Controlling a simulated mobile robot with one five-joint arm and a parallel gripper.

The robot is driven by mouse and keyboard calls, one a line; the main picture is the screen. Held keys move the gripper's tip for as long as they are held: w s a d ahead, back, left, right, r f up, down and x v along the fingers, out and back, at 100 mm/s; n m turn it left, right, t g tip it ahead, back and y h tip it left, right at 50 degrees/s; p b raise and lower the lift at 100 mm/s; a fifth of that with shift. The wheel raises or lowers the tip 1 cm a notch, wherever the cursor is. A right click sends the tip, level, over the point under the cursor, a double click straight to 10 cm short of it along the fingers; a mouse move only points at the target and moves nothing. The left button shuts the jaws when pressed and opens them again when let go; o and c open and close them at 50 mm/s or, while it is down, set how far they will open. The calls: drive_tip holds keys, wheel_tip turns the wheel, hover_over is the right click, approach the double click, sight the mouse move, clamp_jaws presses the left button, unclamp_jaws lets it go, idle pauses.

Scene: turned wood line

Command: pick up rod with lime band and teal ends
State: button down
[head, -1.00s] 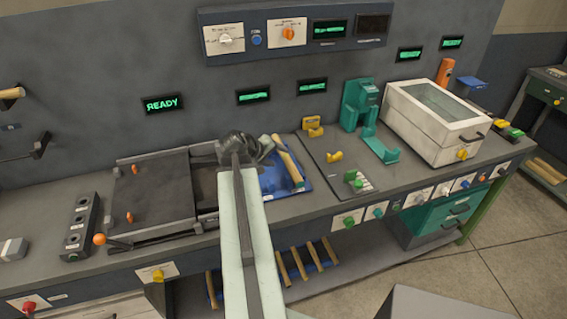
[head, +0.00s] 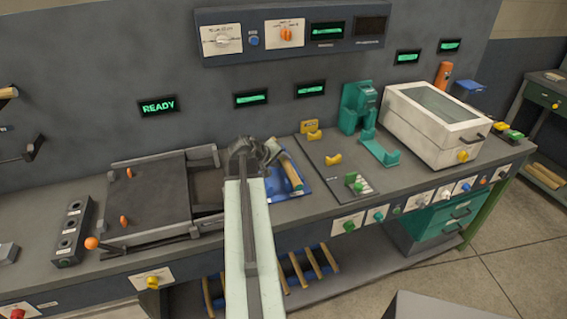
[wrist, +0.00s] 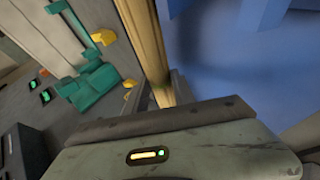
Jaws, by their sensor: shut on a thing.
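My gripper (head: 262,156) is over the blue tray (head: 284,190), shut on a pale wooden rod (head: 291,173). The rod slants down to the right in the head view, with a dark greenish tint at its lower end. In the wrist view the rod (wrist: 146,42) runs up out of the jaws (wrist: 165,92), plain wood where it shows. No lime band is visible; part of the rod is hidden by my gripper. I cannot tell whether the rod is clear of the tray.
A grey hinged press (head: 160,190) stands left of the tray. A teal stand (head: 358,108) and a white lidded box (head: 435,120) stand to the right. Several rods (head: 310,262) lie on the lower shelf. A dark panel wall rises behind the bench.

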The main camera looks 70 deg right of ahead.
sight(281, 161)
wheel_tip(281, 161, up, 10)
drive_tip(key=p, duration=1)
